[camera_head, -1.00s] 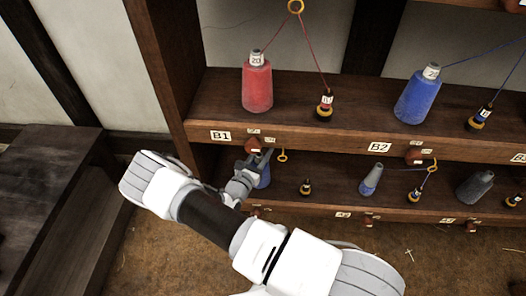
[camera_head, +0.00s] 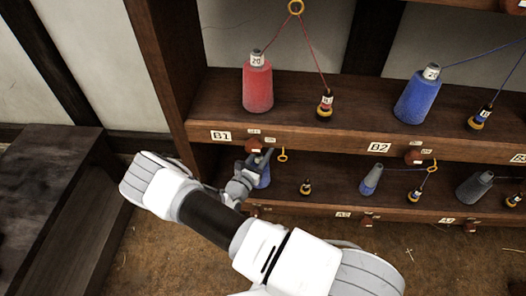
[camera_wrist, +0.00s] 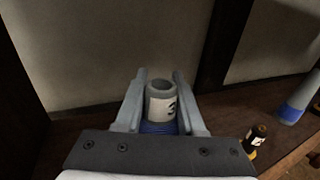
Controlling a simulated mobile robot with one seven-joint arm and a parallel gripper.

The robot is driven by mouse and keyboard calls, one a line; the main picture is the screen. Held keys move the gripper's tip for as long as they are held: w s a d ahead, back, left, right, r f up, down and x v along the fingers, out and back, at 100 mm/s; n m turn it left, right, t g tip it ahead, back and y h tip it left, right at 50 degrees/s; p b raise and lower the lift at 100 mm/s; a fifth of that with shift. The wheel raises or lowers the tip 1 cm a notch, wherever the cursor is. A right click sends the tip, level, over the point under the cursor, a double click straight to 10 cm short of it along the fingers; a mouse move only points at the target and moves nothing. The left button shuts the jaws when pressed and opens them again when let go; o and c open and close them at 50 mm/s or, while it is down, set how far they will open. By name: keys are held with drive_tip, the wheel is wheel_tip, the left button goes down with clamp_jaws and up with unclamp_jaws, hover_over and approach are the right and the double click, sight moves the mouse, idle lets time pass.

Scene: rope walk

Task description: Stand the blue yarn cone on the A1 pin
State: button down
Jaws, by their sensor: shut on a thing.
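The blue yarn cone (camera_head: 264,174) is on the lower shelf at its left end, mostly behind my gripper. In the wrist view the same cone (camera_wrist: 160,104) stands upright between my fingers, with its grey tube top and a white number label showing. My gripper (camera_head: 258,163) is shut on the cone; the wrist view shows a finger on each side of it (camera_wrist: 158,88). The cone's base and the A1 pin are hidden, so I cannot tell whether the cone sits on the pin.
The lower shelf (camera_head: 330,190) also holds a small dark bobbin (camera_head: 306,187), a blue-grey cone (camera_head: 371,180) and a dark grey cone (camera_head: 474,187). Above, the B shelf holds a red cone (camera_head: 257,88) and a blue cone (camera_head: 417,96). An upright post (camera_head: 165,75) bounds the left.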

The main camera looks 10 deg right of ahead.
drive_tip(key=shift+f+b, duration=0.45)
drive_tip(key=shift+f, duration=0.1)
drive_tip(key=c, duration=0.8)
unclamp_jaws()
drive_tip(key=p+v, duration=0.1)
drive_tip(key=v, duration=1)
drive_tip(key=shift+s, duration=0.1)
idle(0.4)
